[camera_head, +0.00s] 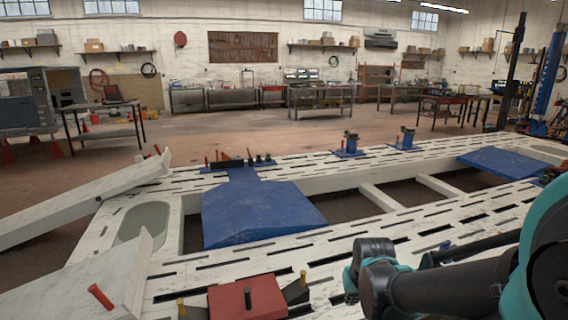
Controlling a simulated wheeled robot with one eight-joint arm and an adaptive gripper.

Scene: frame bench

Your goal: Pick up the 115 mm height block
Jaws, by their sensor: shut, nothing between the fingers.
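I cannot tell by sight which piece is the 115 mm height block, as no label is readable. Two small blue fixtures, a left one (349,146) and a right one (406,139), stand on the bench's far rail. My arm shows folded at the lower right, over the near rail; my gripper is not in view.
A blue sloped plate (254,213) fills the bench's left middle; another blue plate (505,162) lies at the right. Open gaps lie between the crossbars (385,197). A white ramp (80,202) slopes off left. Workshop tables line the back.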

